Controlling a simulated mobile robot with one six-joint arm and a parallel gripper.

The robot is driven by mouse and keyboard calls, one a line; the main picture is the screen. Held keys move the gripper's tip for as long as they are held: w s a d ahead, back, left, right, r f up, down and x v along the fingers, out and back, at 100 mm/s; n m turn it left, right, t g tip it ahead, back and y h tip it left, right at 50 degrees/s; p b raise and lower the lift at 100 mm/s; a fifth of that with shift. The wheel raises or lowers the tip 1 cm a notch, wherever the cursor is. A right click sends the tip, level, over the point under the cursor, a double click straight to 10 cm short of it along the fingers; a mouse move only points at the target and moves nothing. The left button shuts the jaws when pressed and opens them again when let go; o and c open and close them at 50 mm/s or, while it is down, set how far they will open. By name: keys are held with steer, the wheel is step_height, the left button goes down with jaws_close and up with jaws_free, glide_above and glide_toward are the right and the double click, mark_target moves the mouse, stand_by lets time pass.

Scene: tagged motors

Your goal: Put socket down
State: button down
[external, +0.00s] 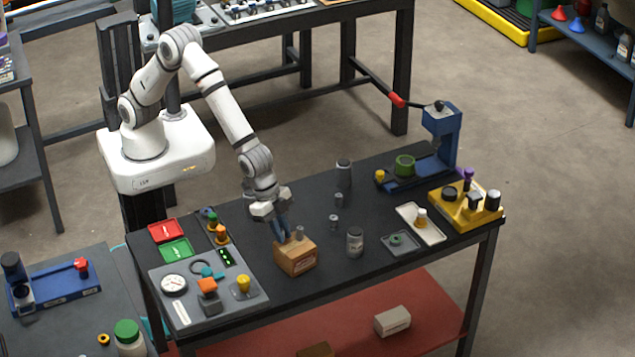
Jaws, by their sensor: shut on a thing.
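A short grey cylinder (298,232) stands upright on the block, just right of the fingers. I cannot tell whether the held socket touches the block.
Grey cylinders (338,200) and a jar (355,242) stand right of the block. A grey panel with a gauge (174,285) and knobs lies left. A blue press (440,140), yellow stand (478,216) and white tray (432,235) are at right.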

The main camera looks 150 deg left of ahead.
steer(key=shift+f, duration=0.15)
steer(key=c, duration=1.4)
jaws_free()
steer(key=shift+r, duration=0.35)
steer(key=b+v, duration=0.1)
steer(key=v, duration=1)
steer(key=s+d+r+m+h, duration=0.1)
steer(key=s+d+r, duration=0.2)
steer(key=s+d, duration=0.35)
steer(key=s+d+r+m, duration=0.1)
steer(key=s+d+r, duration=0.3)
steer(key=s+d, duration=0.3)
steer(key=s+d+f+m, duration=0.1)
steer(key=s+d, duration=0.1)
steer(key=s, duration=0.6)
steer(key=s+d+m+g, duration=0.1)
steer(key=s+d, duration=0.2)
steer(key=s, duration=0.6)
steer(key=shift+s+d+f+h, duration=0.2)
steer(key=shift+s+f+h, duration=0.05)
steer(key=shift+f+h, duration=0.15)
steer(key=shift+r, duration=0.1)
